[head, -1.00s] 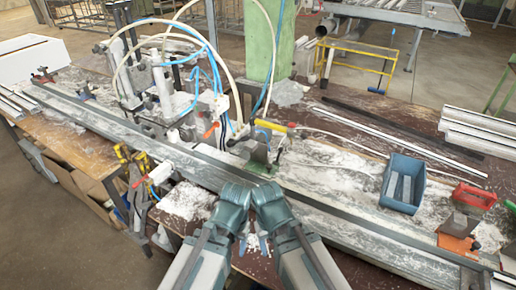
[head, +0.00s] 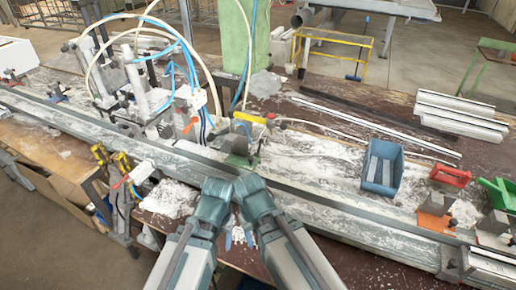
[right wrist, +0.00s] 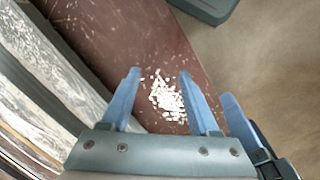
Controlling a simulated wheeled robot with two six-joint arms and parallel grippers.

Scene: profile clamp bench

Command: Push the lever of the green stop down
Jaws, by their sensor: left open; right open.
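A green lever (head: 497,192) stands up at a slant at the right edge of the head view, behind a grey block (head: 493,222); this stop is partly cut off by the frame. My left gripper (head: 229,240) is open and points down in front of the rail, far left of the green lever. My right gripper (right wrist: 159,74) is open and empty in the right wrist view, above the brown bench top with white chips.
A stop with a red lever (head: 450,175) and orange base (head: 434,223) stands left of the green lever. A blue bin (head: 383,168) holds grey pieces. The long rail (head: 330,212) crosses the bench. Hoses and clamps crowd the left. White profiles (head: 460,112) lie at the back right.

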